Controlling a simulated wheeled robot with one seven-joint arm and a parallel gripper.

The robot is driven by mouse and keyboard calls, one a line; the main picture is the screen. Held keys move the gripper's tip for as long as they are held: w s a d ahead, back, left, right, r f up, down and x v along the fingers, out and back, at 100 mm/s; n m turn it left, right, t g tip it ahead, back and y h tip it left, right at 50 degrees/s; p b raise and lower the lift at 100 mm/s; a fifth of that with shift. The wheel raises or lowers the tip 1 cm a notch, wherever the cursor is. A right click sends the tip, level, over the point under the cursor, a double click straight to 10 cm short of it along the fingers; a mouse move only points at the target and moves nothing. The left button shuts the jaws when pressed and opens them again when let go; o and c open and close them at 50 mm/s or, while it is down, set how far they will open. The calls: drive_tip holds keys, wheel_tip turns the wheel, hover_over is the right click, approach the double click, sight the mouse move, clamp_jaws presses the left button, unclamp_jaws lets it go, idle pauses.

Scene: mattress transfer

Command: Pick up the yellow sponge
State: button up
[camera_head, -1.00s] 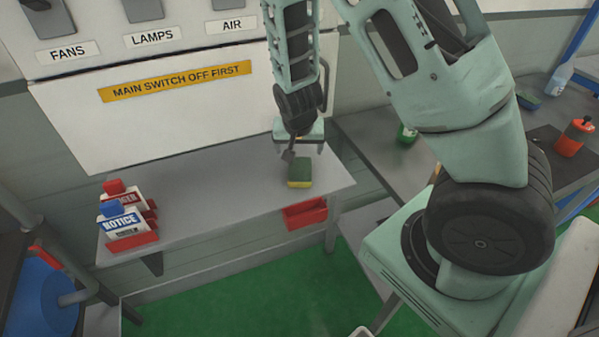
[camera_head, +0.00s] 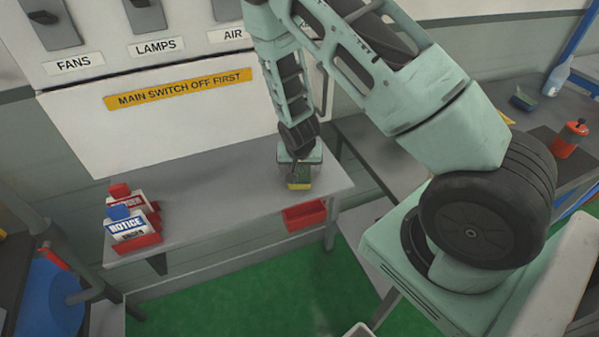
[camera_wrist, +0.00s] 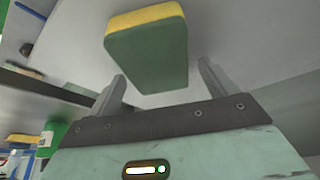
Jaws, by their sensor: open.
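The yellow sponge (camera_head: 299,182) with a dark green side sits on the grey shelf (camera_head: 210,205), near its right end. In the wrist view the sponge (camera_wrist: 147,52) lies just beyond the fingertips, roughly centred between the two fingers and a little to the left. My gripper (camera_wrist: 163,72) is open and empty, with a finger on either side. In the head view my gripper (camera_head: 298,166) is low over the shelf at the sponge and partly hides it. I cannot tell whether a finger touches the sponge.
A red holder (camera_head: 140,243) with notice signs stands at the shelf's left end. A red bin (camera_head: 305,216) hangs under the shelf's right side. The white switch panel (camera_head: 200,125) rises behind. The shelf's middle is clear. A red bottle (camera_head: 571,139) stands on the right bench.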

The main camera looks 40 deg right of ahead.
sight(299, 167)
drive_tip(key=c, duration=1.1)
drive_tip(key=shift+r, duration=0.15)
drive_tip(key=shift+c, duration=0.2)
drive_tip(key=shift+r+b, duration=0.45)
drive_tip(key=shift+r, duration=0.05)
drive_tip(key=shift+r+b, duration=0.45)
drive_tip(key=shift+r, duration=0.45)
drive_tip(key=s+a+b, duration=0.1)
drive_tip(key=s+a, duration=0.1)
drive_tip(key=s+a+b, duration=0.1)
drive_tip(key=s+a, duration=0.1)
drive_tip(key=s, duration=0.1)
drive_tip(key=s+a+b, duration=0.1)
drive_tip(key=s+a, duration=0.1)
drive_tip(key=shift+s+a, duration=0.15)
drive_tip(key=shift+s, duration=0.2)
drive_tip(key=s+a+p, duration=0.5)
drive_tip(key=s+p, duration=0.1)
drive_tip(key=p, duration=0.2)
drive_tip(key=shift+s+r+p, duration=0.2)
drive_tip(key=shift+p, duration=0.2)
